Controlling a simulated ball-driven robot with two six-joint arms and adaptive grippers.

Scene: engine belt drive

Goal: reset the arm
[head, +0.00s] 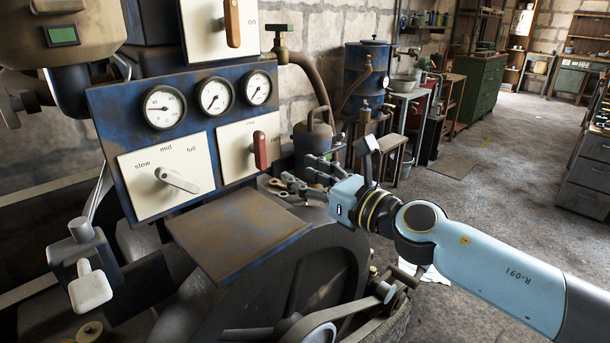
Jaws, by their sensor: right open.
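My right arm (490,262) comes in from the right edge, light blue with black and yellow bands at the wrist. My right gripper (318,166) is open and empty, its dark fingers pointing left. It hangs in the air right of the gauge panel and above the dark wheel housing. No part of my left arm or left gripper shows.
The blue panel (196,119) bears three gauges, a speed lever (177,180) and a red-handled lever (260,150). A rusty plate (238,232) juts out below. A wheel and belt (345,312) lie under my right arm. Floor (480,180) is open at right.

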